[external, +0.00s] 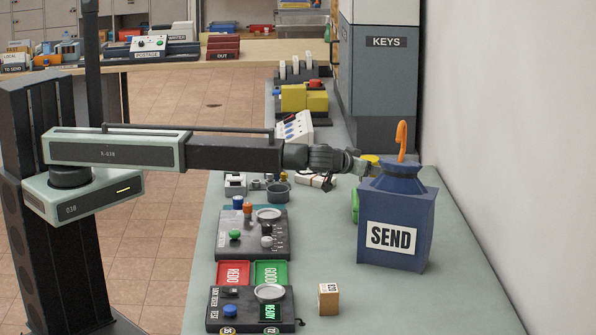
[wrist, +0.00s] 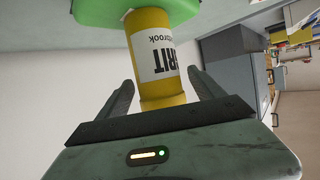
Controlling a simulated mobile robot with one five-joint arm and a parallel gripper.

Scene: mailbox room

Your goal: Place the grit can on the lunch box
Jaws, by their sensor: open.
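The grit can (wrist: 152,50) is a yellow cylinder with a white label; its print appears upside down in the wrist view. Its far end meets the green lunch box (wrist: 95,12), and it seems to stand on it. My gripper (wrist: 160,88) is open, with one finger on either side of the can's near end and gaps between. In the external view my gripper (external: 358,164) is just left of the can's yellow top (external: 371,158). A green edge of the lunch box (external: 355,206) shows below; the blue SEND box hides the rest.
The blue SEND box (external: 394,237), with an orange hook (external: 402,140) on top, stands close in front of the can. Grey device panels (external: 250,250) and a small carton (external: 328,298) lie nearer. A white wall (external: 500,120) runs along the right. Bench right of the SEND box is clear.

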